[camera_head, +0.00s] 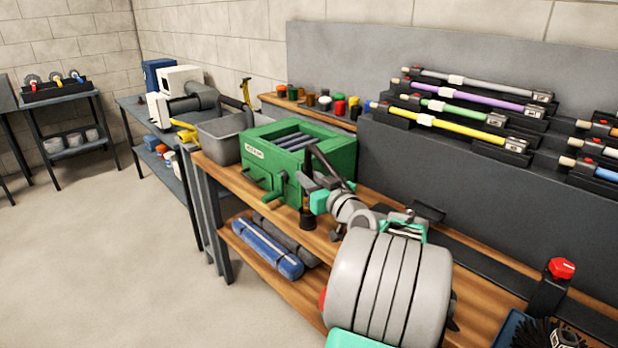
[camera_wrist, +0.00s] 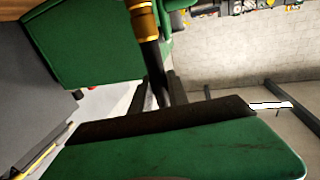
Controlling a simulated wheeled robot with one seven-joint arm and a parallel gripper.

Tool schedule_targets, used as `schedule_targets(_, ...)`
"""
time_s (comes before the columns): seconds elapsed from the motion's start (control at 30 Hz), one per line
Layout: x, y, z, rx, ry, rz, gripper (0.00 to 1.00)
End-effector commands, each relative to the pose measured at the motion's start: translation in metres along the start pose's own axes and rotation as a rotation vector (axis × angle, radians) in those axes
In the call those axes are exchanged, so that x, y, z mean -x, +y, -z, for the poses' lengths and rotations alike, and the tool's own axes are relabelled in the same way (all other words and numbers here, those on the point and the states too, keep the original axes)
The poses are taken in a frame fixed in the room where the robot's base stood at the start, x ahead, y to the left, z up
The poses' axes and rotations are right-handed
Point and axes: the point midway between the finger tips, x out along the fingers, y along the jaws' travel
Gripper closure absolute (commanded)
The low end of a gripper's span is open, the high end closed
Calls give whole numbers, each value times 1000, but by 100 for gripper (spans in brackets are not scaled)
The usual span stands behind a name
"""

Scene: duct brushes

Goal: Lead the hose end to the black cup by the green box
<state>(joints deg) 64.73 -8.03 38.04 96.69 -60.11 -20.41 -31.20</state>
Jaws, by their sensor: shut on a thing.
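The green box (camera_head: 290,158) stands on the wooden bench, with dark bars across its open top and knobs on its front. A black cup-like piece (camera_head: 307,218) is by its near right corner, just below my gripper (camera_head: 312,188). My gripper is beside the box's right end and is shut on the hose end. In the wrist view, a black hose end (camera_wrist: 153,65) with a brass collar (camera_wrist: 145,20) runs down toward a dark-edged green surface (camera_wrist: 185,150). The exact grip and the cup's opening are hidden.
A grey bin (camera_head: 222,138) stands left of the box. Colored rods (camera_head: 455,112) lie on racks along the back. A red knob on a black post (camera_head: 560,270) and a dark brush (camera_head: 545,335) are at the right. Rolled bundles (camera_head: 265,248) lie on the lower shelf.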

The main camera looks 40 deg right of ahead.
Motion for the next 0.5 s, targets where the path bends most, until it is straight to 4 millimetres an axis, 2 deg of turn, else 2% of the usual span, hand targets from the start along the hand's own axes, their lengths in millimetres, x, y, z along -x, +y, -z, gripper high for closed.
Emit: schedule_targets(0.5,0,0,-24,1,2,0,100)
